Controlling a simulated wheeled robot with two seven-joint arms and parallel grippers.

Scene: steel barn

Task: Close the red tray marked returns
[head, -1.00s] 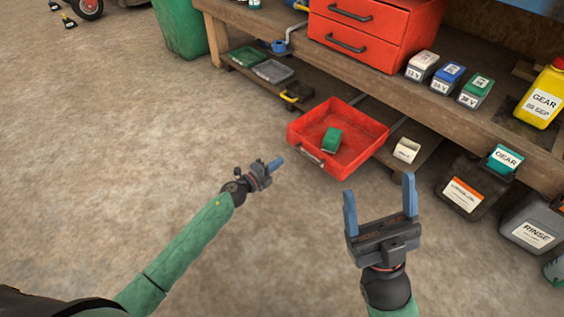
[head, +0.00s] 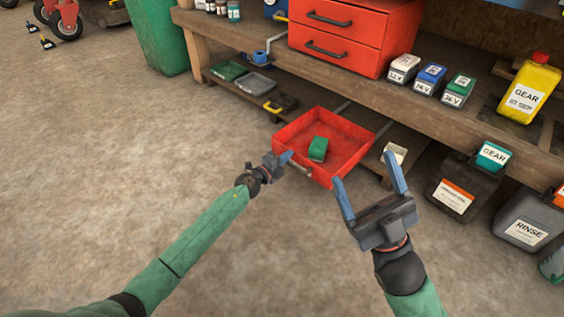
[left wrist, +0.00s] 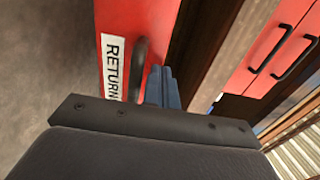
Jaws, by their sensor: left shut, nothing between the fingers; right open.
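The red tray (head: 352,137) is pulled out on its rails from under the workbench, with a green block (head: 318,149) lying in it. Its front, with the handle, faces me. In the left wrist view the tray's front (left wrist: 150,20) shows a white label reading RETURN, cut off by my gripper, and a dark handle (left wrist: 139,70). My left gripper (head: 287,158) is shut and empty, close to the tray's front near the handle; I cannot tell whether it touches. My right gripper (head: 366,184) is open and empty, in front of the tray's right part.
The wooden workbench (head: 450,112) stands above the tray, bearing a red drawer cabinet (head: 345,35) and several batteries. A white-labelled box (head: 395,153) sits right of the tray. Small trays (head: 257,83) lie on the lower shelf at left. Floor in front is clear.

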